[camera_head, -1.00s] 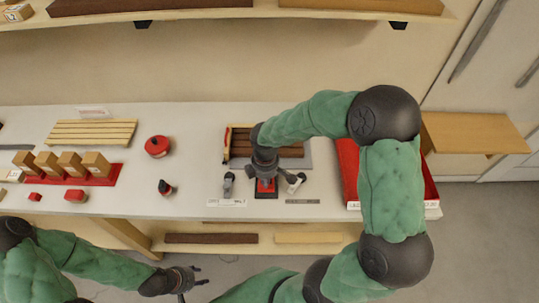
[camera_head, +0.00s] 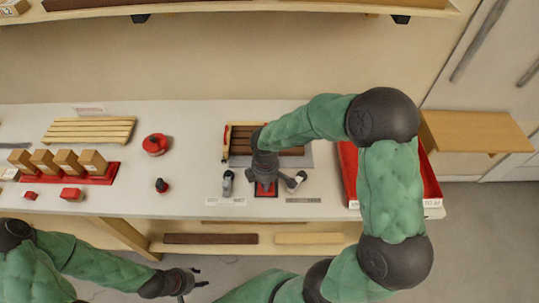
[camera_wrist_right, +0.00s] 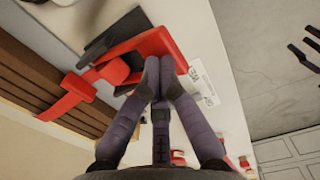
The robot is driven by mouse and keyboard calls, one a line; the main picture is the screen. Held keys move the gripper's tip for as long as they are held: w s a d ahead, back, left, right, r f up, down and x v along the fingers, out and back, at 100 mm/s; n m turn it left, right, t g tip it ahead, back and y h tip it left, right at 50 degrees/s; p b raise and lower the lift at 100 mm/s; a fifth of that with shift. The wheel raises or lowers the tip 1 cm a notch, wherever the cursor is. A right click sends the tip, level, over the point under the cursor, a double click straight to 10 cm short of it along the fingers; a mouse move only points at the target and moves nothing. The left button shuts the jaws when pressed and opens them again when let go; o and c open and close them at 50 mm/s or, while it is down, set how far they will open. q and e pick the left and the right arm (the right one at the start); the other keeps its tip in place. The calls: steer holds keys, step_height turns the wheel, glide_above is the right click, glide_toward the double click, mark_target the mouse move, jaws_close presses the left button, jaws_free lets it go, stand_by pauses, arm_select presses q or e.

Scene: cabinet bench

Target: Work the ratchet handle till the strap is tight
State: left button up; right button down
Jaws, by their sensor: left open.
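The red ratchet (camera_head: 266,189) stands on the bench in front of a slatted wooden crate (camera_head: 290,150). In the right wrist view its red handle (camera_wrist_right: 177,48) rises tilted, and the red strap (camera_wrist_right: 66,98) runs over the brown slats. How taut the strap is I cannot tell. My right gripper (camera_head: 265,175) is right above the ratchet. In the right wrist view its fingertips (camera_wrist_right: 158,70) are close together against the handle; whether the handle is pinched between them is hidden. My left gripper (camera_head: 194,279) is open and empty, low in front of the bench.
Two small upright tools (camera_head: 227,181) (camera_head: 294,180) flank the ratchet. A red tray (camera_head: 432,185) stands to the right, partly behind my right arm. A red round container (camera_head: 155,144), a small dark-topped object (camera_head: 161,185) and wooden blocks on a red base (camera_head: 98,178) stand to the left.

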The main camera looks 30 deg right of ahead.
steer(key=shift+s+a+f+b, duration=0.1)
steer(key=shift+s+f+b, duration=0.05)
steer(key=shift+f+b, duration=0.8)
steer(key=shift+s+a+f+b, duration=0.1)
steer(key=shift+f+b, duration=0.4)
steer(key=shift+f, duration=0.75)
steer(key=r+p, duration=0.4)
steer(key=r, duration=0.1)
steer(key=w+r+p, duration=0.1)
steer(key=r+p, duration=0.1)
steer(key=shift+d+r, duration=0.3)
steer(key=shift+r, duration=0.05)
steer(key=shift+f, duration=0.1)
steer(key=shift+s+a+f+b, duration=0.1)
steer(key=shift+s+f+b, duration=0.05)
steer(key=shift+f+b, duration=0.95)
steer(key=shift+s+a+f+b, duration=0.1)
steer(key=shift+s+f+b, duration=0.1)
steer(key=shift+f+b, duration=0.95)
steer(key=shift+s+a+f+b, duration=0.15)
steer(key=shift+f+b, duration=0.5)
steer(key=shift+f, duration=0.9)
steer(key=r+p, duration=0.4)
steer(key=r, duration=0.1)
steer(key=w+r+p, duration=0.1)
steer(key=r+p, duration=0.1)
steer(key=shift+d+r+p, duration=0.3)
steer(key=shift+d+r, duration=0.05)
steer(key=shift+r, duration=0.05)
steer(key=shift+s+f, duration=0.1)
